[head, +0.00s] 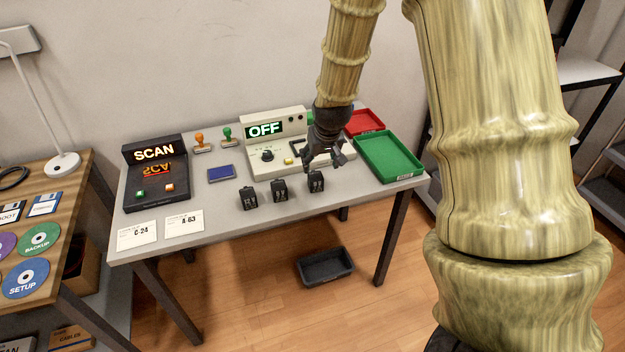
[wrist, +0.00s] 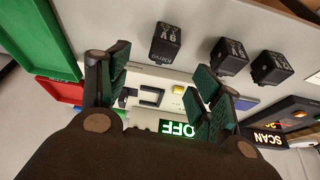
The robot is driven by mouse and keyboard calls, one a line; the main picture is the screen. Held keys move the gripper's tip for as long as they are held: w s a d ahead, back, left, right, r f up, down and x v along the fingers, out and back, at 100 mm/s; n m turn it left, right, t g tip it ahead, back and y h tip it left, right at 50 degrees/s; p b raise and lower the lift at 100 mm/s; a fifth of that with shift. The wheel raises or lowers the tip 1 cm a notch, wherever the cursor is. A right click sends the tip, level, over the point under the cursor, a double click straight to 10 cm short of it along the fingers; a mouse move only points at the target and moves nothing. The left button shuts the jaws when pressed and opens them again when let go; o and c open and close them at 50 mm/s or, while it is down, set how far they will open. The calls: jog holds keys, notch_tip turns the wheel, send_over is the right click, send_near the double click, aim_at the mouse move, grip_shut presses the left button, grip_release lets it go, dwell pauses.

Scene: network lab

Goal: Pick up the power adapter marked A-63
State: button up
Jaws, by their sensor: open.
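Three small black power adapters stand in a row near the table's front edge: a left one (head: 248,197), a middle one (head: 280,190) and a right one (head: 316,181). Their pale markings are too small or blurred to read, so I cannot tell which is A-63. In the wrist view the head view's right adapter (wrist: 166,42) is nearest the space between my fingers; the middle (wrist: 229,56) and left (wrist: 271,67) ones lie to the right. My gripper (head: 325,160) is open and empty, above and just behind the right adapter. It also shows in the wrist view (wrist: 160,78).
Cards reading C-24 (head: 137,236) and A-63 (head: 184,224) lie at the front left. A SCAN device (head: 156,172), stamps, a blue pad (head: 221,172) and an OFF panel (head: 262,143) stand behind. Green (head: 390,158) and red (head: 365,121) trays are right. A dark bin (head: 325,267) sits on the floor.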

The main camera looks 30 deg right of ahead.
aim_at(315, 174)
jog(key=x, duration=0.4)
jog(key=shift+f, duration=0.4)
jog(key=shift+p+x, duration=0.8)
jog(key=shift+x, duration=1.9)
jog(key=shift+w+a, duration=0.1)
jog(key=shift+a, duration=0.05)
jog(key=c, duration=1.2)
jog(key=shift+r, duration=0.15)
